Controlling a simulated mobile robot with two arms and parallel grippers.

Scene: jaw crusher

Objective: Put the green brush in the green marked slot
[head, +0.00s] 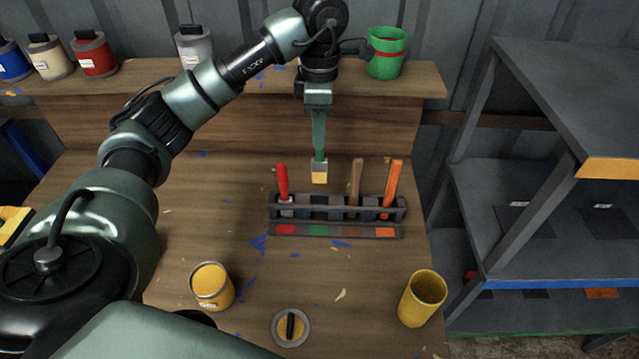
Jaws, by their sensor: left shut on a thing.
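The green brush (319,136) hangs upright with its handle up and its pale yellow-tipped bristle end down. My left gripper (318,100) is shut on the top of its handle. The brush is above and behind the dark brush rack (336,208), apart from it in the picture. The green mark (318,230) is on the rack's front strip, second from the left, and the slot behind it looks empty. A red brush (283,184), a brown brush (355,182) and an orange brush (393,184) stand in other slots. My right gripper is not in view.
An open yellow paint can (212,287), a round lid (291,328) and a yellow cup (422,298) stand on the front of the workbench (190,225). A green cup (386,53) and several paint cans line the back shelf. A grey rack (540,190) stands right.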

